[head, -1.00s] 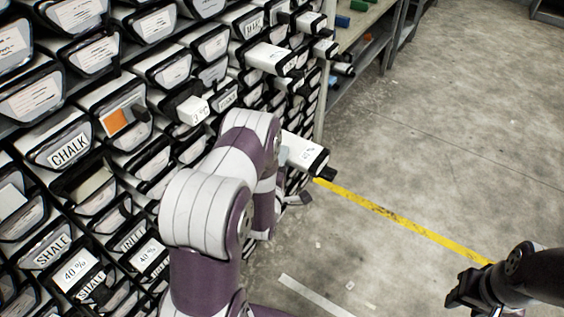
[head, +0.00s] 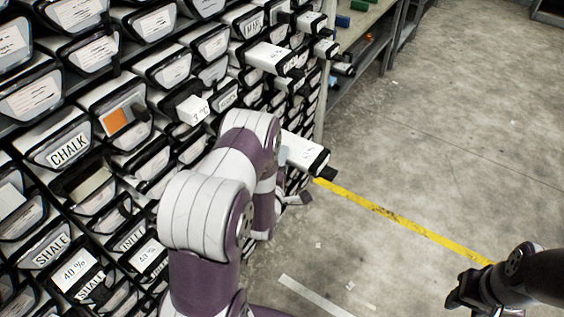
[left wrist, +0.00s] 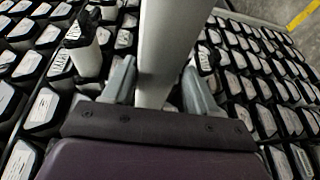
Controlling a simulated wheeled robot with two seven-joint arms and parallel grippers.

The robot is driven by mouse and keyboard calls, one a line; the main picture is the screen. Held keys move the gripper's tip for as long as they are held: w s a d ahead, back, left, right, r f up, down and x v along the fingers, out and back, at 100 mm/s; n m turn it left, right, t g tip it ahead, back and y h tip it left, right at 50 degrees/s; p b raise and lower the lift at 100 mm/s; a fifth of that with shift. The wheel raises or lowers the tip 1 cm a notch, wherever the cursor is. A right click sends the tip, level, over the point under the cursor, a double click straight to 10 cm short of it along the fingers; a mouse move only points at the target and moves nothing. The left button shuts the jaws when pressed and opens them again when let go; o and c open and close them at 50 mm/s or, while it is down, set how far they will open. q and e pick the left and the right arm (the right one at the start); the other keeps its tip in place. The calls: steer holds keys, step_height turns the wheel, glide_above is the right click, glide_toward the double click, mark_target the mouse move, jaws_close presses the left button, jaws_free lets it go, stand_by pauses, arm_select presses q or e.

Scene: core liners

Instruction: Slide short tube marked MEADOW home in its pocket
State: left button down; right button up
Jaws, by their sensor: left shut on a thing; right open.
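In the left wrist view my left gripper (left wrist: 158,92) is shut on a pale tube (left wrist: 160,45), one finger on each side. The word MEADOW is not legible anywhere. My right gripper (head: 462,292) is open and empty over the floor at the lower right, well away from the rack.
A rack (head: 105,125) of black-rimmed pockets with labelled tubes fills the left side. Several tubes stick out, including a white one (head: 305,151) beside my left arm and another (left wrist: 84,48) near the left finger. A shelf (head: 365,35) stands behind. The floor (head: 440,130) at right is clear.

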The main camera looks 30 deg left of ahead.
arm_select(q)
steer(key=a+b, duration=0.1)
steer(key=a, duration=0.7)
steer(key=shift+w+r, duration=0.15)
steer(key=shift+w, duration=0.25)
stand_by(2.7)
steer(key=a+b, duration=0.2)
steer(key=a, duration=0.6)
steer(key=shift+w+a, duration=0.3)
steer(key=shift+a, duration=0.05)
stand_by(3.0)
